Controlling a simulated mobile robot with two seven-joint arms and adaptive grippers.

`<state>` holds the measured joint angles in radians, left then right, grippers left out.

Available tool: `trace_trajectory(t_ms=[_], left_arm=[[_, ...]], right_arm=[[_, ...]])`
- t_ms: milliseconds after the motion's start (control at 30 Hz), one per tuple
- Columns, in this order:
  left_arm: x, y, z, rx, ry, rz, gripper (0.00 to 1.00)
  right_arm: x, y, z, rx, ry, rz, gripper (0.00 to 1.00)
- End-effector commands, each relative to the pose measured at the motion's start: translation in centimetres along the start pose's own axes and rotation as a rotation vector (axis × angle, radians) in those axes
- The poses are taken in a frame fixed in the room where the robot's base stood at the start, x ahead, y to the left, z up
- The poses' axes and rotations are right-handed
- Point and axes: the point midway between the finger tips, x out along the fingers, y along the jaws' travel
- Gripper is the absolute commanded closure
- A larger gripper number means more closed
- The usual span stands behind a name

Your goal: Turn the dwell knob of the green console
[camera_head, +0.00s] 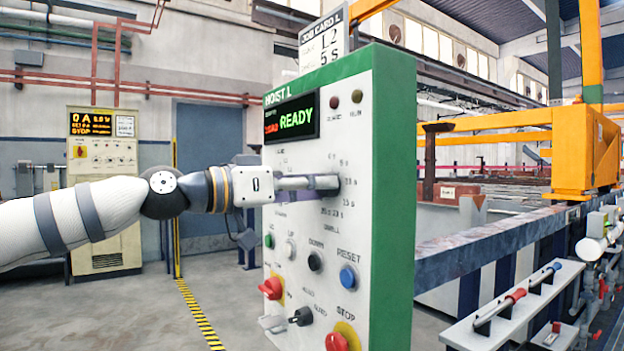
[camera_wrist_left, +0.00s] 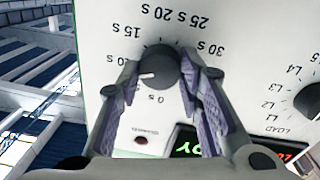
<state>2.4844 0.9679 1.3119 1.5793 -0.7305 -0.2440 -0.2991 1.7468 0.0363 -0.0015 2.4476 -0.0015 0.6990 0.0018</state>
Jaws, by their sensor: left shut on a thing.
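The green console (camera_head: 391,190) is a white-faced, green-sided panel in the middle of the head view. Its black dwell knob (camera_wrist_left: 158,68) sits between my left gripper's (camera_wrist_left: 170,75) purple-padded fingers in the left wrist view. The left gripper (camera_head: 325,183) is shut on the knob. The console display (camera_head: 292,120) reads READY in green. A job card (camera_head: 323,42) on top shows L2 and 5 s. My right gripper is not seen.
Below the dwell knob are a blue reset button (camera_head: 348,277), a red stop button (camera_head: 338,341) and a red switch (camera_head: 271,288). A load knob (camera_wrist_left: 309,101) sits at the wrist view's right edge. A rail (camera_head: 480,235) and yellow hoist (camera_head: 585,150) stand at right.

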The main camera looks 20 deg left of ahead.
Motion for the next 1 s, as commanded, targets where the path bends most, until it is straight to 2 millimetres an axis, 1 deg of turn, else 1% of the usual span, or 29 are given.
trace_trajectory(t_ms=[33, 100, 500, 733, 1000], left_arm=[[-0.1, 0.2, -0.4, -0.031, 0.005, 0.000, 0.95], [-0.1, 0.2, -0.4, -0.089, 0.008, 0.001, 0.95], [0.0, 0.1, -0.1, -0.364, 0.024, 0.001, 0.95], [0.0, 0.1, 0.1, -0.448, 0.028, 0.000, 0.95], [0.0, 0.0, 0.1, -0.479, 0.030, 0.000, 0.95]], right_arm=[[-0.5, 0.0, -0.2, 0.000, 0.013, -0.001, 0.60], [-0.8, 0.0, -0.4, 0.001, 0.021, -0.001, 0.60], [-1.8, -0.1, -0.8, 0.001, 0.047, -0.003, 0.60], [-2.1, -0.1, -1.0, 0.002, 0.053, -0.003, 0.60], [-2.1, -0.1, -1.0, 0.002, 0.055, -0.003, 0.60]])
